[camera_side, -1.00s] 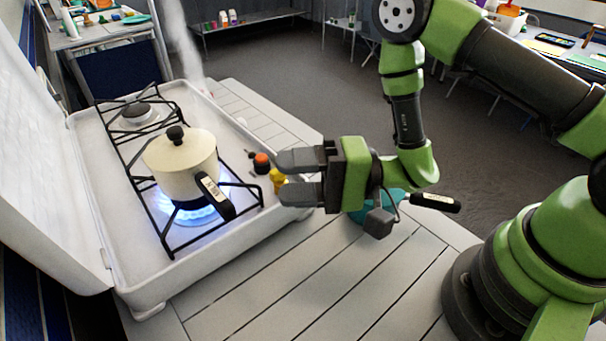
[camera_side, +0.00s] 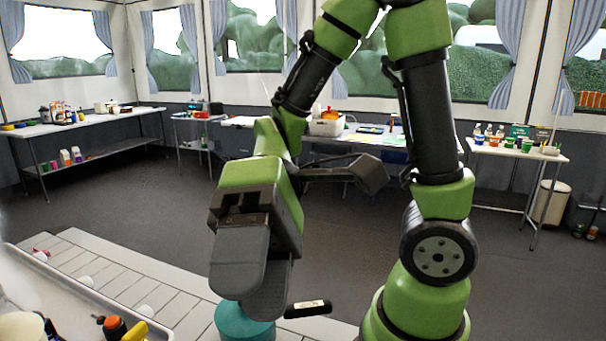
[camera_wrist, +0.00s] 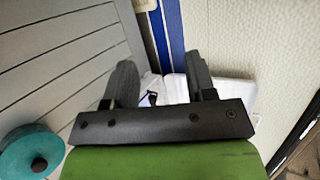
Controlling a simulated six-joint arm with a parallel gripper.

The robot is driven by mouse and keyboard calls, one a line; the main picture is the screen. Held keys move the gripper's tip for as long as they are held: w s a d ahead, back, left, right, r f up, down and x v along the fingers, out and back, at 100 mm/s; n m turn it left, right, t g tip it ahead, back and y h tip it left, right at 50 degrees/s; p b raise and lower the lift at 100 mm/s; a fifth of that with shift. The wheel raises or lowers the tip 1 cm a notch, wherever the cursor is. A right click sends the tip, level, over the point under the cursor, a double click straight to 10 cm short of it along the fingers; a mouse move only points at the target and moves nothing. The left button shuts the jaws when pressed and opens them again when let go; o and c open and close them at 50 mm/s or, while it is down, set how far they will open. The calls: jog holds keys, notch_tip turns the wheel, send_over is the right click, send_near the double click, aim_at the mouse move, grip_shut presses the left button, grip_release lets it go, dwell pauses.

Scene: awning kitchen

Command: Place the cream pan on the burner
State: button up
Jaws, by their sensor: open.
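The cream pan (camera_side: 20,328) is cut off at the lower left corner of the side view; only part of its pale top shows there. The burner is out of view. My gripper (camera_side: 252,300) hangs well to the right of the pan, apart from it, fingers pointing down. In the wrist view its two fingers (camera_wrist: 160,75) are spread with nothing held between them.
A teal pan (camera_side: 243,326) with a black handle (camera_side: 308,309) sits on the slatted table (camera_side: 125,275) below my gripper. Stocked tables line the walls.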

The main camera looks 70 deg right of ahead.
jog(key=d+r+m+t+h, duration=0.4)
jog(key=d+m+t+h, duration=0.1)
jog(key=d+t+h, duration=0.4)
jog(key=shift+w+d+r+t+h, duration=0.2)
jog(key=shift+d+r+t+h, duration=0.15)
jog(key=shift+d+t, duration=0.85)
jog(key=shift+d, duration=0.1)
